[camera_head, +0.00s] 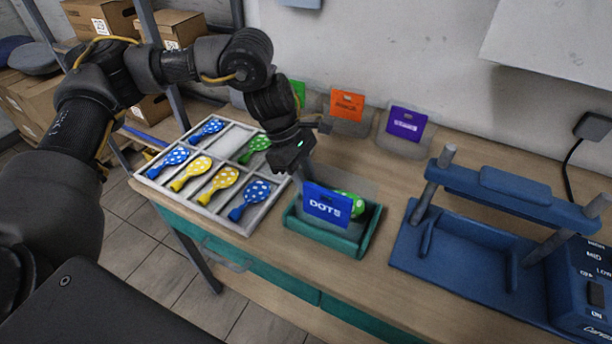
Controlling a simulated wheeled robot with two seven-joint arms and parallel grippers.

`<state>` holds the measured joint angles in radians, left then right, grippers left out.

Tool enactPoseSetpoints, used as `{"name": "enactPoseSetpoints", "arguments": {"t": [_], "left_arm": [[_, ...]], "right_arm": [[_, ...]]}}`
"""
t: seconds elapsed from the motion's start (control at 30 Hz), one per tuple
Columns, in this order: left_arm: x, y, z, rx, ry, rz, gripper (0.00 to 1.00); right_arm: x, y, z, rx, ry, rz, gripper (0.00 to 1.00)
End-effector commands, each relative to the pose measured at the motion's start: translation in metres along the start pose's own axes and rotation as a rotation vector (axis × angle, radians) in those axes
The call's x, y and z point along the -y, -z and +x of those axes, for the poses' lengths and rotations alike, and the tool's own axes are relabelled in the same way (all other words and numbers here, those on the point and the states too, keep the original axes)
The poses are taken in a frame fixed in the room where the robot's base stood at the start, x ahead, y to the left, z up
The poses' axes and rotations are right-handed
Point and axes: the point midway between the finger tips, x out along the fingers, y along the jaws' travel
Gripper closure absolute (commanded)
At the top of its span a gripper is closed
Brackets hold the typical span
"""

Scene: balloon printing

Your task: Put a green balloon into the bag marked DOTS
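A bag with a blue label marked DOTS (327,204) stands in a teal holder (323,236) on the table. A green balloon with pale markings (352,203) shows behind and right of the label; it appears to be inside the clear bag, partly hidden by the label. Another green balloon (256,150) lies in the divided tray. My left gripper (306,174) points down just behind and left of the DOTS label. Its fingertips are small and partly hidden, so I cannot tell whether it is open or shut. My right gripper is out of view.
The grey tray (215,222) also holds several blue and yellow balloons, with an empty compartment at the back. Bags with green, orange (347,105) and purple (406,123) labels stand along the wall. A blue sealing machine (470,265) stands on the right.

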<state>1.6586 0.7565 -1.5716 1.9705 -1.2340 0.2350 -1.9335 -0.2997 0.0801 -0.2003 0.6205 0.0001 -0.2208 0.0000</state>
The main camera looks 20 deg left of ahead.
Motion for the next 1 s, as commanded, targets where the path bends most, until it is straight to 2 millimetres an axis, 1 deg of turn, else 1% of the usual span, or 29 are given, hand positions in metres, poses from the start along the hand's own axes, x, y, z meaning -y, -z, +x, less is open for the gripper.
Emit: {"name": "enactPoseSetpoints", "arguments": {"t": [0.07,0.33,0.37,0.53,0.83,1.0], "left_arm": [[0.000,0.001,0.004,0.000,0.000,0.000,0.90],[0.000,0.001,0.003,-0.001,-0.001,0.000,0.90],[0.000,0.001,0.003,-0.001,-0.001,0.000,0.75],[0.000,0.001,0.003,-0.001,-0.001,0.000,0.53],[0.000,0.001,0.001,-0.001,-0.001,0.001,0.52],[0.000,-0.006,-0.015,-0.001,-0.001,0.001,0.52]], "right_arm": [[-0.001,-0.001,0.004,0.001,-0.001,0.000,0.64],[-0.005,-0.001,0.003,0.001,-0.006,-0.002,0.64],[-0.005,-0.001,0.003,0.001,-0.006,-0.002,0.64],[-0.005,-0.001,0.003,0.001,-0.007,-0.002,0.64],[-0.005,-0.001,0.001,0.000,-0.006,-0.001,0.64],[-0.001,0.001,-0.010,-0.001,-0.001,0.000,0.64]]}}
